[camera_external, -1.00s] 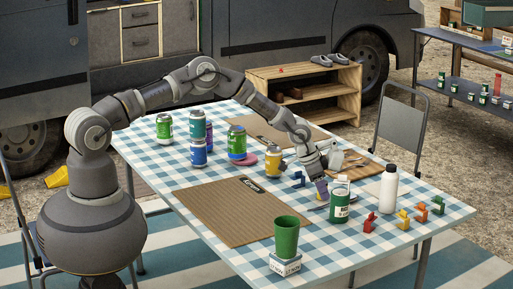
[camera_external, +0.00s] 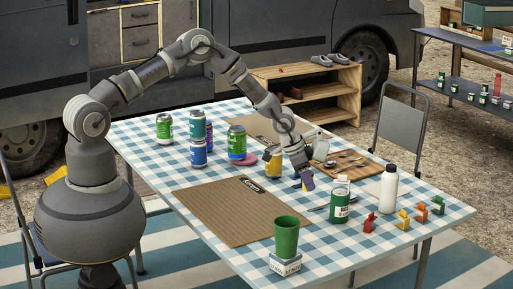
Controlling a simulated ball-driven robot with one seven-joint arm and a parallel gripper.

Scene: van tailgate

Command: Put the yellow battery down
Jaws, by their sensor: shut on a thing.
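My gripper (camera_external: 306,180) is over the middle right of the checked table (camera_external: 330,240), pointing down and shut. A small yellow bit shows at its fingertips, which I take to be the yellow battery (camera_external: 304,187). Most of it is hidden by the fingers. I cannot tell whether it touches the tablecloth or hangs just above it. A small blue piece (camera_external: 296,181) shows just left of the fingers, partly hidden.
A yellow can (camera_external: 272,163) stands close left. A brown mat (camera_external: 225,215), with clear space, and green cup (camera_external: 286,236) are nearer the camera.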

